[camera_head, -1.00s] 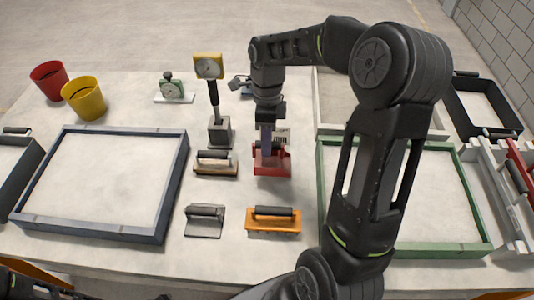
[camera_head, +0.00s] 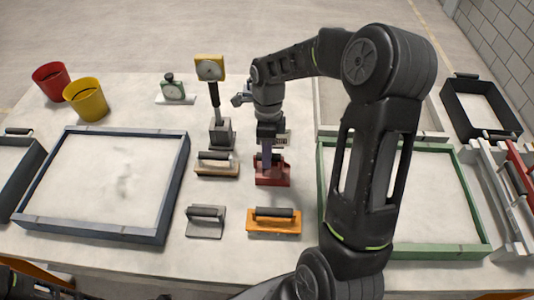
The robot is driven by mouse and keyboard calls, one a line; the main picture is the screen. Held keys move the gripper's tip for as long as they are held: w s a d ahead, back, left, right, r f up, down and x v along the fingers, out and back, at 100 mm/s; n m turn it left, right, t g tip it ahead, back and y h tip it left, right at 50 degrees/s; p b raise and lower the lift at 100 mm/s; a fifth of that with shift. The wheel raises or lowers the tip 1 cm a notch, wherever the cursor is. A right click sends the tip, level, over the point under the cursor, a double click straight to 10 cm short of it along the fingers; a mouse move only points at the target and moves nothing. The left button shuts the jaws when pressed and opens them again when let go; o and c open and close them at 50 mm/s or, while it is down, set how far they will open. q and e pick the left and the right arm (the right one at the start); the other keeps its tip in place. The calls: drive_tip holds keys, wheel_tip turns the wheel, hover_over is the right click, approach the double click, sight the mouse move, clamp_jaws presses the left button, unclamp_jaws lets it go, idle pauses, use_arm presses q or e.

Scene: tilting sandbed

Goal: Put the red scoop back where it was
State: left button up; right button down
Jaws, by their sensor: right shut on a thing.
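The red scoop (camera_head: 273,178) is at the middle of the table, between the wood-based trowel and the green-framed sandbed. My right gripper (camera_head: 266,163) reaches down from above and is shut on the scoop's handle, which it partly hides. The scoop sits level, at or very near the tabletop; I cannot tell whether it touches. My left gripper is not in view.
A wood-based trowel (camera_head: 216,171), a grey float (camera_head: 205,222) and an orange float (camera_head: 274,226) lie close by. A gauge on a stand (camera_head: 222,132) is behind. Blue-framed (camera_head: 182,170) and green-framed (camera_head: 430,251) sandbeds flank them.

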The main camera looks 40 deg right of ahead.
drive_tip(key=c, duration=1.3)
unclamp_jaws()
drive_tip(key=shift+f, duration=0.1)
drive_tip(key=shift+o, duration=0.2)
wheel_tip(320, 180, up, 12)
drive_tip(key=w+d, duration=0.1)
drive_tip(key=w, duration=0.1)
drive_tip(key=shift+d+b, duration=0.3)
drive_tip(key=shift+b, duration=0.05)
